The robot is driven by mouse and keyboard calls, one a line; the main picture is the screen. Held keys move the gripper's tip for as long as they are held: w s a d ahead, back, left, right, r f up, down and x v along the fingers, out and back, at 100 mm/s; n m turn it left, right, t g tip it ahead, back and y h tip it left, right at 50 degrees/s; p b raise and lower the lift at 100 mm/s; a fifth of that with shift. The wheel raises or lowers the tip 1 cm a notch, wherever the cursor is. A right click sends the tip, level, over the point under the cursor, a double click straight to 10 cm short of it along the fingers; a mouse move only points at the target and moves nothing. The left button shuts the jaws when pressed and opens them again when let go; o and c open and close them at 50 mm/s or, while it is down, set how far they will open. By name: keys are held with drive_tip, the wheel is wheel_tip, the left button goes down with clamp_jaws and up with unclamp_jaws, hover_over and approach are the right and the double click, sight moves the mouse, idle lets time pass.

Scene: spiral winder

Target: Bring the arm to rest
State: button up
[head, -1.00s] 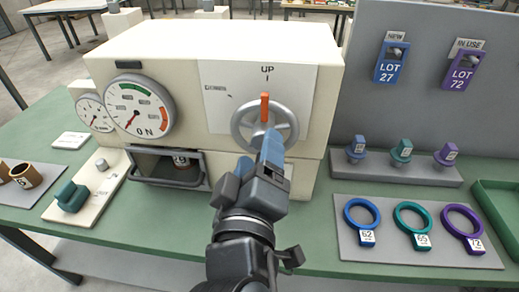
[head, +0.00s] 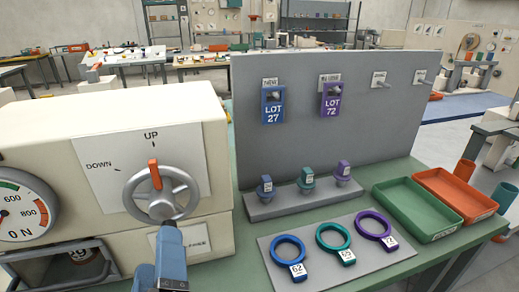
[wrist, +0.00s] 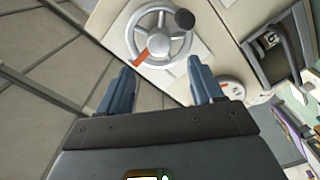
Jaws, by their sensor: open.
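My gripper (wrist: 158,85) shows in the wrist view with its two blue fingers spread apart and nothing between them. The grey handwheel (wrist: 160,38) with its orange marker and dark knob lies beyond the fingertips, apart from them. In the head view the handwheel (head: 161,194) is on the front of the cream machine (head: 120,110), its orange marker pointing near the UP label. My blue gripper (head: 172,262) shows at the bottom edge below the wheel; most of my arm is out of view there.
A grey board (head: 330,130) carries blue and purple lot tags. Blue, teal and purple rings lie on a grey plate (head: 345,262) to the right. A green tray (head: 418,205) and an orange tray (head: 455,192) stand at the bench's right end.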

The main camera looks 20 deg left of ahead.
drive_tip(key=s+d+f+m+h, duration=0.2)
drive_tip(key=d+f+m, duration=0.1)
drive_tip(key=d+f, duration=0.55)
drive_tip(key=s+d+f+m+h, duration=0.15)
drive_tip(key=d+f+m, duration=0.3)
drive_tip(key=d, duration=0.75)
drive_tip(key=s+d+r+m+h, duration=0.1)
drive_tip(key=s+d+m+h, duration=0.5)
drive_tip(key=s+d, duration=1.1)
drive_tip(key=d+m, duration=0.1)
drive_tip(key=m, duration=0.2)
drive_tip(key=shift+s+d+r+m, duration=0.25)
drive_tip(key=shift+d+r+m, duration=0.05)
drive_tip(key=shift+d+m, duration=0.1)
drive_tip(key=shift+c, duration=0.3)
